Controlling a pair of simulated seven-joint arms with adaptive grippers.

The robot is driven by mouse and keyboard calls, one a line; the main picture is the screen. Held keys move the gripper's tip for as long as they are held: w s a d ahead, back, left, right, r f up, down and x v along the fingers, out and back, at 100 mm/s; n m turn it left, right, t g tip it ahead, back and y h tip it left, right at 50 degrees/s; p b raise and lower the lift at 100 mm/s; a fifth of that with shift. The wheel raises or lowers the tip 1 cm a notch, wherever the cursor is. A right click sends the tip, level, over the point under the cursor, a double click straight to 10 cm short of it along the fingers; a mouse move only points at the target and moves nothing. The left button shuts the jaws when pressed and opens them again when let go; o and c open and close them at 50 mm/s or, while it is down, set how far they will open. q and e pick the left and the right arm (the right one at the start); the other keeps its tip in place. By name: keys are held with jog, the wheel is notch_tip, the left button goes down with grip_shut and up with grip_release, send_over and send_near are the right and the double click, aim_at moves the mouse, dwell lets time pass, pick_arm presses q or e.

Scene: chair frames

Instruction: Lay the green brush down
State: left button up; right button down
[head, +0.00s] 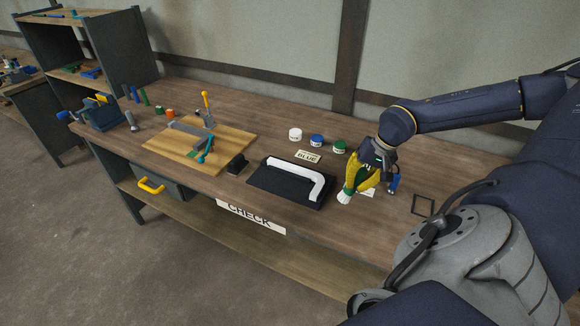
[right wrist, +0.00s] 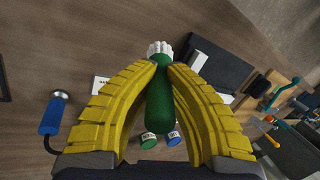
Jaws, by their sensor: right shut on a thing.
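My right gripper (head: 352,186), with yellow fingers, is shut on the green brush (right wrist: 159,100) over the right part of the workbench (head: 235,110). In the right wrist view the brush's green handle lies between the fingers (right wrist: 161,66). Its white bristles (right wrist: 160,48) stick out past the fingertips, and they also show in the head view (head: 344,197). In the head view the fingers hide most of the handle. I cannot tell whether the bristles touch the bench. My left gripper is not in view.
A black mat (head: 262,186) with a white bent part (head: 303,171) lies left of the gripper. White, blue and green-lidded jars (head: 339,146) stand behind. A blue-handled tool (head: 394,184) and a thin dark frame (head: 423,205) are to the right. A BLUE card (head: 307,156) lies near the jars.

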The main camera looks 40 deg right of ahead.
aim_at(354, 190)
jog(key=shift+f, duration=1.6)
jog(key=c, duration=1.5)
grip_release()
jog(key=shift+o, duration=0.2)
jog(key=v, duration=1.2)
